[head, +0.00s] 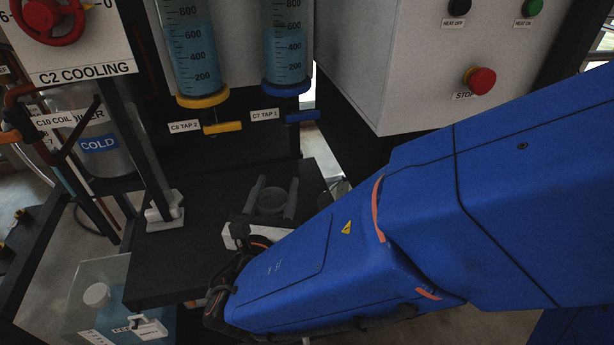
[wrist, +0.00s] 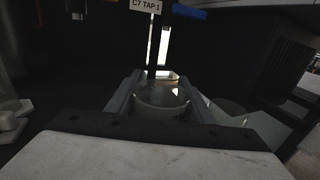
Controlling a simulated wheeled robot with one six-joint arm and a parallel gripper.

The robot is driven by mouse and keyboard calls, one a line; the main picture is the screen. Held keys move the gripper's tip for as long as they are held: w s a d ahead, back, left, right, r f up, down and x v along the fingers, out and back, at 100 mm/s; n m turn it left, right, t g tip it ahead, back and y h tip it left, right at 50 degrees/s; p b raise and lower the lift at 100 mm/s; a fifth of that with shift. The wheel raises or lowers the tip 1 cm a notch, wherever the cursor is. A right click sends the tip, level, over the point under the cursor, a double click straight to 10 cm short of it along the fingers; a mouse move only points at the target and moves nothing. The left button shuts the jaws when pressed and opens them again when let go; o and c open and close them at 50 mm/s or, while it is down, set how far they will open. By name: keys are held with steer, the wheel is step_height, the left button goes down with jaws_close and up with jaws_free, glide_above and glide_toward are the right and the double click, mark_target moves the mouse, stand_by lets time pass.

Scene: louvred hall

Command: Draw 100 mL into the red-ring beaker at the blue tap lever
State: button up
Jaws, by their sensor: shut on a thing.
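My gripper (head: 272,197) is shut on a clear beaker (head: 271,203), with one finger on each side of it. The beaker looks upright in the wrist view (wrist: 163,98); no red ring on it can be made out. It is over or on the black shelf (head: 215,187); I cannot tell if it touches. The blue tap lever (head: 303,116) is above and behind the beaker, and its end shows at the top of the wrist view (wrist: 188,11). A graduated column (head: 287,40) of blue liquid with a blue collar stands above this tap, labelled C7.
A yellow tap lever (head: 222,127) under a second column (head: 193,50) is to the left. A control box (head: 400,60) with a red stop button (head: 480,81) is at right.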

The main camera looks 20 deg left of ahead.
steer(key=shift+w+d, duration=0.1)
steer(key=shift+w, duration=0.25)
steer(key=shift+w+a+f, duration=0.45)
steer(key=shift+w+f, duration=0.15)
steer(key=shift+w, duration=2.25)
steer(key=shift+w+a+f, duration=0.5)
steer(key=shift+w+f, duration=0.05)
steer(key=shift+w, duration=2.3)
steer(key=shift+w+a+f, duration=0.45)
steer(key=shift+w+f, duration=0.15)
steer(key=shift+w, duration=2.25)
steer(key=o, duration=1)
steer(key=shift+f, duration=0.15)
steer(key=shift+o, duration=0.2)
steer(key=shift+s, duration=0.25)
steer(key=s, duration=0.3)
steer(key=s+d, duration=0.1)
steer(key=s, duration=0.3)
steer(key=s+d, duration=0.1)
steer(key=s, duration=0.3)
steer(key=shift+s, duration=0.2)
